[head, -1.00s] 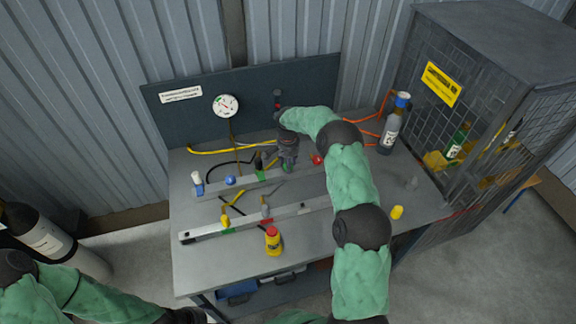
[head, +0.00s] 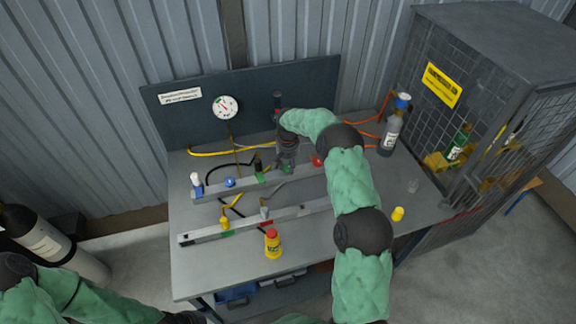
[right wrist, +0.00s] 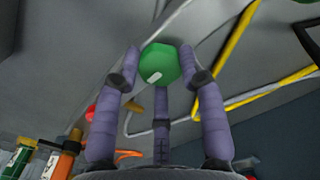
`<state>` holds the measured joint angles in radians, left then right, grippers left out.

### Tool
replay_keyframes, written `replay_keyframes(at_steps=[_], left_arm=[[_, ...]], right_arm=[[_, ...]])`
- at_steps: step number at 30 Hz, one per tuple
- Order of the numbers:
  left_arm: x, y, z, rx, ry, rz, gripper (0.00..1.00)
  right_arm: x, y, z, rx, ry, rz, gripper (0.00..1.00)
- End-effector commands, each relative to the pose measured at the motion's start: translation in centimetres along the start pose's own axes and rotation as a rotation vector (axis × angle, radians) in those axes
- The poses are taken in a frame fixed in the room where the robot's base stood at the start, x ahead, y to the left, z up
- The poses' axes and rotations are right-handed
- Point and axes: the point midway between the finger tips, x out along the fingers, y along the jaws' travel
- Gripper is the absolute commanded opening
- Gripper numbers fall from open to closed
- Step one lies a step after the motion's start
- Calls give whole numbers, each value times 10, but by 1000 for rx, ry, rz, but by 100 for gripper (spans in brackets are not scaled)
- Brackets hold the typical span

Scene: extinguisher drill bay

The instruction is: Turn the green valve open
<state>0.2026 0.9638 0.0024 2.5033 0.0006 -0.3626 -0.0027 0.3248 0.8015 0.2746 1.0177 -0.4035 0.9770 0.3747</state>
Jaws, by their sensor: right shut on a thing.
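The green valve knob (right wrist: 160,62) is a small faceted green knob with a pale mark on its face. In the right wrist view it sits between the fingertips of my right gripper (right wrist: 160,68), which is shut on it.
The front rail (head: 195,237) carries a yellow valve (head: 224,222). A yellow bottle with a red cap (head: 272,246) stands in front.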

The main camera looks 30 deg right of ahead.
Motion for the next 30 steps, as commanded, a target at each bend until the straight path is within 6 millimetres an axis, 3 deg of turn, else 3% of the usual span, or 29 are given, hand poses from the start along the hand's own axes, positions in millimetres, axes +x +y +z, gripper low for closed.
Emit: replay_keyframes(at_steps=[1, 9, 10, 12, 23, 30], left_arm=[[0, 0, 0, 0, 0, 0, 59], [0, 0, 0, 0, 0, 0, 59], [0, 0, 0, 0, 0, 0, 59], [0, 0, 0, 0, 0, 0, 59], [0, 0, 0, 0, 0, 0, 59], [0, 0, 0, 0, 0, 0, 59]], right_arm=[[-7, 2, -8, 2, 25, -2, 8], [-8, 2, -8, 2, 26, -2, 8], [-8, 2, -8, 2, 26, -2, 43], [-8, 2, -9, 2, 26, -2, 63], [-5, 0, -4, 0, 11, -2, 63], [-33, 0, -4, 0, 13, -3, 63]])
